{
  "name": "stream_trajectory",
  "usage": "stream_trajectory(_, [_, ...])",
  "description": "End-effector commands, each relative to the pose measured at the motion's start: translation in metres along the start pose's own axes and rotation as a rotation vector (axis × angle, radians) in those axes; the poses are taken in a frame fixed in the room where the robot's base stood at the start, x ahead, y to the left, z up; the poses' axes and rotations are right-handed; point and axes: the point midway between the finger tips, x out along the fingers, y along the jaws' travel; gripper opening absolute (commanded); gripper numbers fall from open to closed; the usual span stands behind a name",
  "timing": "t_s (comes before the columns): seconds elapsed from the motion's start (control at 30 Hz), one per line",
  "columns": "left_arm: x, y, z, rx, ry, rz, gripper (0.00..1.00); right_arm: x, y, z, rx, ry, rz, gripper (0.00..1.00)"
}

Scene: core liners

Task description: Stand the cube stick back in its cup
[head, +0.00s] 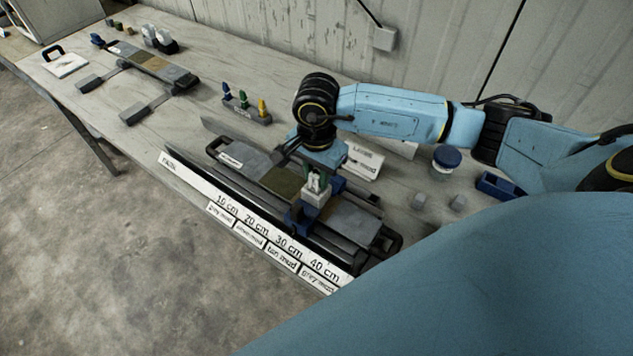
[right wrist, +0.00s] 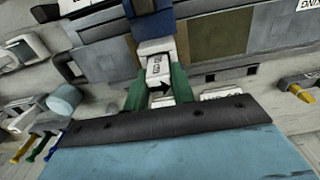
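My right gripper (head: 316,182) reaches down over the near core tray (head: 352,222). In the right wrist view its green fingers (right wrist: 158,92) press on both sides of a white block (right wrist: 158,68) marked with print and an arrow. In the head view this white block (head: 314,197) sits at a blue clamp (head: 299,217) across the tray. I cannot single out the cube stick or its cup with certainty. Thin sticks with yellow, green and blue ends (right wrist: 38,147) show at the lower left of the right wrist view. My left gripper is not in view.
A rack (head: 246,112) with blue, green and yellow pieces stands behind the tray. A blue-lidded jar (head: 446,160), two grey cubes (head: 418,201) and a blue tray (head: 487,183) lie to the right. Another core tray (head: 150,64) lies far left.

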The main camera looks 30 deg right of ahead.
Motion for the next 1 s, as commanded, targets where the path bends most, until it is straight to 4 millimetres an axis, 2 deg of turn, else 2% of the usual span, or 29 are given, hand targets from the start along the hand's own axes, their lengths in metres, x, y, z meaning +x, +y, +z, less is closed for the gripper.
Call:
stream_trajectory(0.03, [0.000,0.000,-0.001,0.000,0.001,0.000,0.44,0.000,0.000,0.000,0.000,0.000,0.000,0.18])
stream_trajectory(0.17, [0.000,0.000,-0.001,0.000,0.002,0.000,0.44,0.000,0.000,0.000,0.000,0.000,0.000,0.02])
stream_trajectory(0.37, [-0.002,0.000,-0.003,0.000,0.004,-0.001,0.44,-0.004,0.000,0.000,0.000,0.000,-0.001,0.02])
stream_trajectory(1.0, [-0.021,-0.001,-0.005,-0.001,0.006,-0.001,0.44,-0.036,0.000,0.000,0.000,0.001,0.000,0.02])
